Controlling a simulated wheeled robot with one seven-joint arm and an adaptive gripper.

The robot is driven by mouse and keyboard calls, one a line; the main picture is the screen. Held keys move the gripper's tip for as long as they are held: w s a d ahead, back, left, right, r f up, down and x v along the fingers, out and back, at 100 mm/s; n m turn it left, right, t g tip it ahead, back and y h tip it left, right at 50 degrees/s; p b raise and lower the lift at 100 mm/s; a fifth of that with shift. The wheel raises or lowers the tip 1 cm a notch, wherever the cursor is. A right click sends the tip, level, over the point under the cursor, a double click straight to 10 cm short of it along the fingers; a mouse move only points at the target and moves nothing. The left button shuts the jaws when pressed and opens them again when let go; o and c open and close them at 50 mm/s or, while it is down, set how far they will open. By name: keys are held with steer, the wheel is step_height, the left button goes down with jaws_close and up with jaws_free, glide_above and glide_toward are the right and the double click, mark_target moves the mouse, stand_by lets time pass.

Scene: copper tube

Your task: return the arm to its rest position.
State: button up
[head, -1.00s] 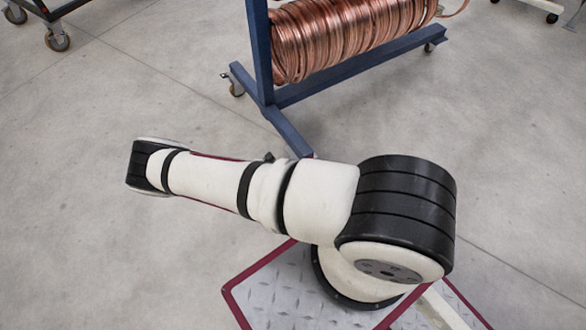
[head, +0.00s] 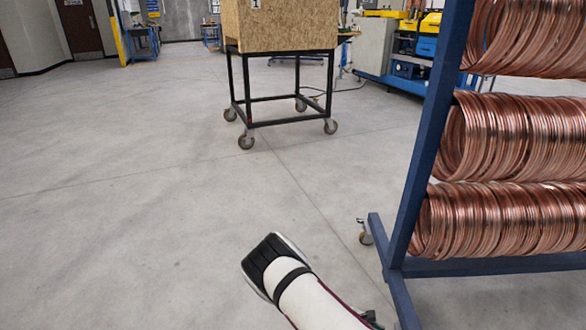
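My arm shows at the bottom centre of the head view. A white link with a black-ringed joint reaches up from the lower edge, just left of the blue rack. My gripper is not in the view, so its state is hidden. The rest of the arm is below the frame.
A blue wheeled rack (head: 424,150) holding copper coils (head: 500,220) stands close on the right. A wooden box (head: 278,25) sits on a black wheeled cart (head: 290,121) ahead. Machines (head: 405,65) stand at the back right. The floor (head: 120,160) on the left is clear.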

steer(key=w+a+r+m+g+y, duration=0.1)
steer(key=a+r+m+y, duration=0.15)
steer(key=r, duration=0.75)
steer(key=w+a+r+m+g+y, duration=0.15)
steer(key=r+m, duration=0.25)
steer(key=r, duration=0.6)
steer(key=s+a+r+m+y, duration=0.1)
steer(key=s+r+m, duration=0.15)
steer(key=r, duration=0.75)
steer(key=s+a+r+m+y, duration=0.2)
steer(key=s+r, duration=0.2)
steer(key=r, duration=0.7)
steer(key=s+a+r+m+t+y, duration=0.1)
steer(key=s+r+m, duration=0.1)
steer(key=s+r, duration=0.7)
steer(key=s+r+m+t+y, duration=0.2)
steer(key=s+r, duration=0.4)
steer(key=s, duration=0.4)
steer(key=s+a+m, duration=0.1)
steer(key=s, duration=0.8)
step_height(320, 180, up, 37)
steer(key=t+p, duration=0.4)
steer(key=p, duration=3.1)
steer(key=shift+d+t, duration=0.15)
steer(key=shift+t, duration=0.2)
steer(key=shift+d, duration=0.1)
